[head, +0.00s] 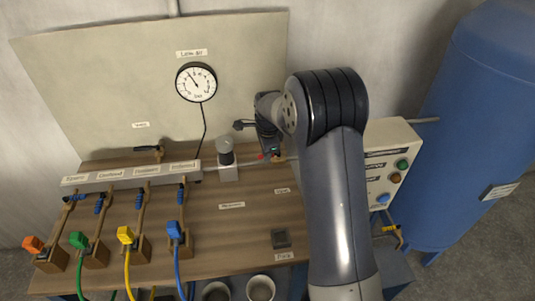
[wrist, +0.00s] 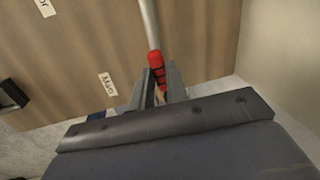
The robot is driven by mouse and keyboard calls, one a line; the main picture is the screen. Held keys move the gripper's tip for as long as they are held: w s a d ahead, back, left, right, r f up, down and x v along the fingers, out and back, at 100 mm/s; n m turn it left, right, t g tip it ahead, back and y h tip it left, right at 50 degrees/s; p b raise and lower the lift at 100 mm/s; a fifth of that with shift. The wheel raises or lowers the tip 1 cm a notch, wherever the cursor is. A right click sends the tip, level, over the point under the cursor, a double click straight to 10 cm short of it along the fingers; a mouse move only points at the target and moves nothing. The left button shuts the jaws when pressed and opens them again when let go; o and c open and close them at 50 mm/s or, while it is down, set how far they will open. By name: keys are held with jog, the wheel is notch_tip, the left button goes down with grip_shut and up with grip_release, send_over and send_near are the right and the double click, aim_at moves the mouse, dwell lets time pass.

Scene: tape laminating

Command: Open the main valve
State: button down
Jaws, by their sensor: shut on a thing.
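The main valve shows in the wrist view as a red handle (wrist: 156,65) by a grey pipe (wrist: 149,22), beside a label reading "Main" (wrist: 107,84). My gripper (wrist: 160,84) is shut on the red handle, with a finger on each side of it. In the head view my gripper (head: 268,153) is low over the back right of the wooden board, at the grey pipe's right part. Only a small bit of red (head: 262,157) shows there. My gripper and arm hide most of the valve.
A regulator (head: 226,153) stands left of my gripper, below a round gauge (head: 196,82). A manifold (head: 130,177) with several coloured hoses is at the left. A control box (head: 390,165) and a blue tank (head: 480,110) stand at the right. The board's middle is mostly clear.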

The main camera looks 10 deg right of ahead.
jog(key=shift+w+m, duration=0.25)
jog(key=shift+m, duration=0.35)
jog(key=shift+r, duration=0.1)
jog(key=c, duration=1.4)
grip_release()
jog(key=r, duration=0.3)
jog(key=s+r+b, duration=0.1)
jog(key=r, duration=0.3)
jog(key=s+r, duration=0.1)
jog(key=r, duration=0.2)
jog(key=shift+r, duration=0.25)
